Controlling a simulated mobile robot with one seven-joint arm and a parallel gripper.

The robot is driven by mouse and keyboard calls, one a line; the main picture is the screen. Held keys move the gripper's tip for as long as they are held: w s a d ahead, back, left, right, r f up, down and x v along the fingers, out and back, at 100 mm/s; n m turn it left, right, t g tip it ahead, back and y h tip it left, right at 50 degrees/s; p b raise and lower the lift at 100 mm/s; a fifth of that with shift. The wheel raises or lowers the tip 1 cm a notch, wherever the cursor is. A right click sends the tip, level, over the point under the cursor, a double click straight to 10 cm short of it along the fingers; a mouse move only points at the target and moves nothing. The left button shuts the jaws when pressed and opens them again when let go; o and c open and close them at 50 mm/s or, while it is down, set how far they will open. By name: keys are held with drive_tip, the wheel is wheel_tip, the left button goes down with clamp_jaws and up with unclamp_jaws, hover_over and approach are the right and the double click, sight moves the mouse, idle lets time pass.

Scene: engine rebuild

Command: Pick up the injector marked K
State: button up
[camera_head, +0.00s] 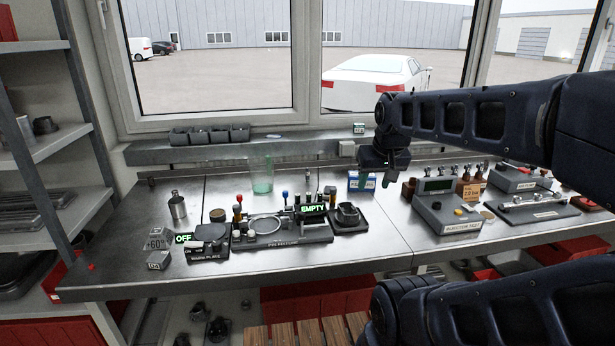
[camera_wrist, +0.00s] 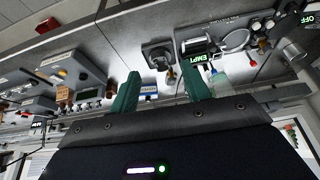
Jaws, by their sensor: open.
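My gripper (camera_head: 377,183) is open and empty above the back of the bench, in front of the small blue-and-white box (camera_head: 362,186). Its two green fingers (camera_wrist: 160,90) stand wide apart in the wrist view, with the bench behind them. Several small upright parts that look like injectors (camera_head: 475,172) stand behind the injector tester (camera_head: 447,212) on the right, apart from my gripper. A row of similar small parts shows in the wrist view (camera_wrist: 90,105). The letter K cannot be read on any of them, so I cannot tell which is the marked one.
The steel bench (camera_head: 350,254) has clear room at its front middle. A fixture with an EMPTY display (camera_head: 312,209), a clear green-tinted cup (camera_head: 261,175) and a metal bottle (camera_head: 177,206) stand left of my gripper. A tray-like device (camera_head: 535,211) lies at right.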

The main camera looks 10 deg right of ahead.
drive_tip(key=w+a+f+m+t+y, duration=0.15)
drive_tip(key=w+a+m, duration=0.35)
drive_tip(key=w, duration=0.7)
drive_tip(key=w+a+f+m+t, duration=0.25)
drive_tip(key=w+m, duration=0.35)
drive_tip(key=w, duration=0.7)
drive_tip(key=w+a+f+m+t, duration=0.15)
drive_tip(key=w+a+m, duration=0.35)
drive_tip(key=w, duration=0.7)
drive_tip(key=w+f+m+t+h, duration=0.1)
drive_tip(key=w+f+m+t, duration=0.1)
drive_tip(key=w+f+m, duration=0.7)
drive_tip(key=m+h, duration=0.4)
drive_tip(key=m, duration=0.9)
approach(308, 173)
drive_tip(key=shift+w+a+f+t, duration=0.25)
drive_tip(key=shift+w+f+t, duration=0.15)
drive_tip(key=shift+w, duration=0.35)
drive_tip(key=shift+w+d+f+m+h, duration=0.15)
drive_tip(key=shift+d+f+m+h, duration=0.1)
drive_tip(key=shift+f+m, duration=0.35)
drive_tip(key=shift+w+d+f, duration=0.1)
drive_tip(key=shift+w, duration=0.1)
drive_tip(key=shift+x, duration=5.15)
drive_tip(key=shift+c, duration=0.5)
